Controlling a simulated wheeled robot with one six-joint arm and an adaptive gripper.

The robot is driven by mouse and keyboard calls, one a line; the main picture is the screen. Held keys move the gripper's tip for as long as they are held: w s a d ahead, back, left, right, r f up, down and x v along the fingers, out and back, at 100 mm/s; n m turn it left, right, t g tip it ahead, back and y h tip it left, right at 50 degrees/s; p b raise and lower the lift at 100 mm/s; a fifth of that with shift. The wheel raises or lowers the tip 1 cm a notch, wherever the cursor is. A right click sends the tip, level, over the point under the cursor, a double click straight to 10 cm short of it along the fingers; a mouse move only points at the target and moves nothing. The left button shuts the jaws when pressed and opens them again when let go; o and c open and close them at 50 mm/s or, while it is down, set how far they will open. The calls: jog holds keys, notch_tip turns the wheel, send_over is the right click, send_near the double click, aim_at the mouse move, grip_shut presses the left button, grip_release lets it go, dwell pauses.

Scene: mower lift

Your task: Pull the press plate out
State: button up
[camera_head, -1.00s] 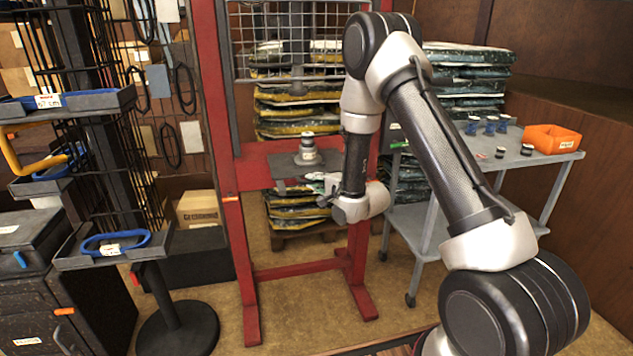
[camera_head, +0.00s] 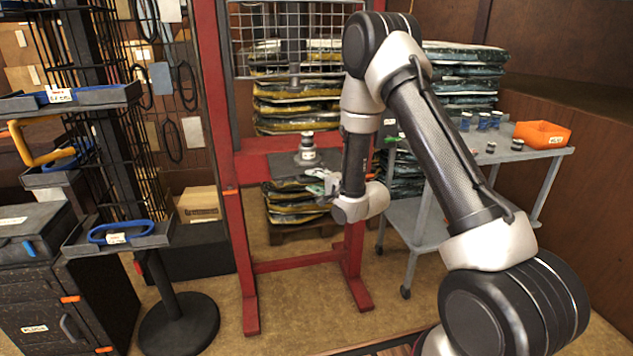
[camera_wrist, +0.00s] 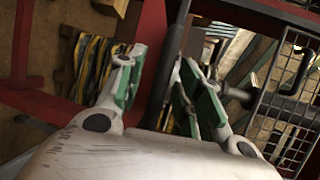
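The press plate (camera_head: 283,168) is a flat dark grey plate between the posts of the red press frame (camera_head: 240,250). A small dark and white cylindrical part (camera_head: 307,152) stands upright on it. My gripper (camera_head: 326,184) is at the plate's near right edge, partly hidden by my arm. The plate's far side is partly hidden.
A grey cart (camera_head: 480,150) with an orange bin (camera_head: 542,134) and small parts stands to the right. A rack with blue-handled trays (camera_head: 120,235) and a round-based stand (camera_head: 178,322) are at left. Stacked bags lie behind the press. Floor in front is clear.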

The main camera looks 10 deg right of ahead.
jog(key=v, duration=0.7)
jog(key=shift+s, duration=0.25)
jog(key=shift+d+r, duration=0.1)
jog(key=s+d+f+n+g+h, duration=0.4)
jog(key=s+d+f+n+g, duration=0.2)
jog(key=s+f+n+g, duration=0.45)
jog(key=s+d+r+n+h, duration=0.1)
jog(key=s+d+r+n, duration=0.1)
jog(key=s+r, duration=1.1)
jog(key=s+d+r+n+h, duration=0.1)
jog(key=s+d+r, duration=0.3)
jog(key=s+r, duration=0.9)
notch_tip(320, 180, up, 6)
jog(key=shift+s+f+n, duration=0.1)
jog(key=shift+s+n, duration=0.3)
jog(key=shift+n, duration=0.05)
